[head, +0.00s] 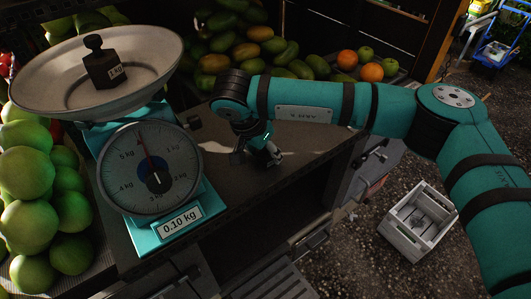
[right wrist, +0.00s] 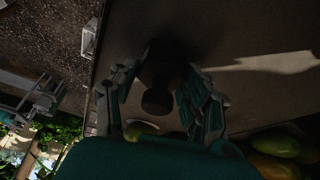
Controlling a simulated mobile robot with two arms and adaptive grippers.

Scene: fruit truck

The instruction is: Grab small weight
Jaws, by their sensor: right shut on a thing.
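My right gripper (head: 264,153) points down at the dark counter, to the right of the scale. In the right wrist view its fingers (right wrist: 158,92) are closed around a small dark weight with a round knob (right wrist: 157,101). The weight is mostly hidden in the head view, and I cannot tell whether it touches the counter. A larger dark weight (head: 103,68) with a knob and a printed label stands upright in the scale's pan (head: 60,88). The teal scale (head: 150,170) has a round dial and a display reading 0.10 kg. My left gripper is out of view.
Green fruit (head: 38,190) is piled left of the scale. Mangoes (head: 245,52), oranges (head: 371,72) and green apples lie behind the counter (head: 310,150). A small dark block (head: 194,122) sits beside the scale. A white crate (head: 420,222) stands on the ground at right.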

